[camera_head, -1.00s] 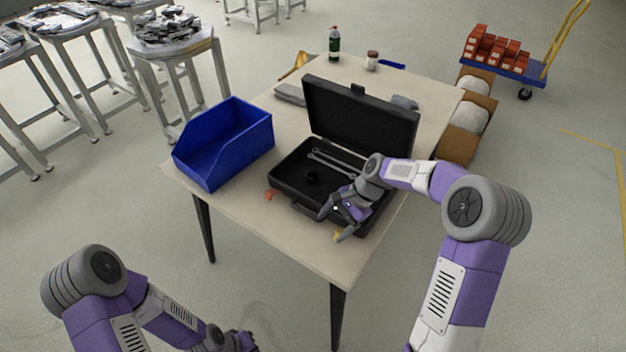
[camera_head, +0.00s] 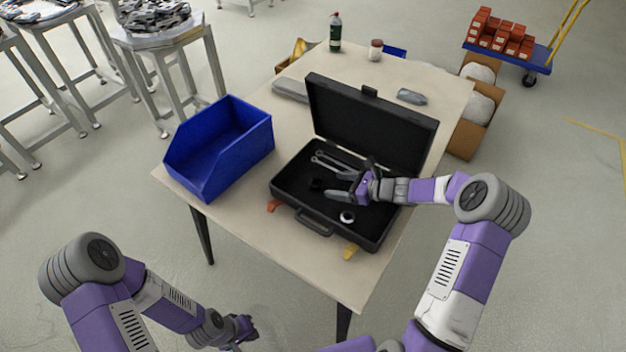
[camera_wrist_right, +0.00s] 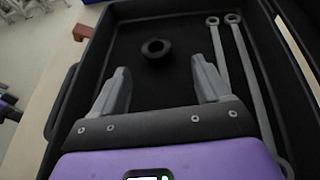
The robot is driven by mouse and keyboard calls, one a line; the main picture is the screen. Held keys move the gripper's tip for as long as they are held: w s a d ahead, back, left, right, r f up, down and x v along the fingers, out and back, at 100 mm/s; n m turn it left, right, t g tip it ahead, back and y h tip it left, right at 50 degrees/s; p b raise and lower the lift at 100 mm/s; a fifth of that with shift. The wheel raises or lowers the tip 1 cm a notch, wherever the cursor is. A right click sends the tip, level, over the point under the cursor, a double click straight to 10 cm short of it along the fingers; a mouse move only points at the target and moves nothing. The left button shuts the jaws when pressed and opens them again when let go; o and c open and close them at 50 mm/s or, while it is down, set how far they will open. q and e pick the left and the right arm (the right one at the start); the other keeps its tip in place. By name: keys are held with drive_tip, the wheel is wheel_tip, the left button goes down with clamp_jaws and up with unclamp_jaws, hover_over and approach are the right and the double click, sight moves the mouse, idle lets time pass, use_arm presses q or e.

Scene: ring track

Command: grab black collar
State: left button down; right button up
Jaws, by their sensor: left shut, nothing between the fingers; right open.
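The black collar (camera_head: 317,184) lies on the floor of the open black case (camera_head: 316,222), and it shows as a dark ring in the right wrist view (camera_wrist_right: 156,49). My right gripper (camera_head: 337,184) is low over the case, its fingers open and pointing at the collar. In the right wrist view the collar is just beyond the fingertips (camera_wrist_right: 160,66), roughly centred between them and apart from both. My left gripper (camera_head: 247,332) is shut and empty, below and in front of the table.
Two grey wrenches (camera_head: 338,163) lie in the case behind the collar. A small pale-topped ring (camera_head: 347,217) lies near the case's front. The raised lid (camera_head: 370,125) stands behind. A blue bin (camera_head: 220,150) is to the left on the table (camera_head: 250,235).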

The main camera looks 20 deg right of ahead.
sight(318, 183)
drive_tip(key=shift+w+a+f, duration=0.15)
drive_tip(key=shift+w+a, duration=0.1)
drive_tip(key=shift+a, duration=0.4)
drive_tip(key=b+x, duration=0.2)
drive_tip(key=x, duration=0.3)
drive_tip(key=shift+w+a+f, duration=0.1)
drive_tip(key=shift+w+a, duration=0.05)
drive_tip(key=c, duration=1.2)
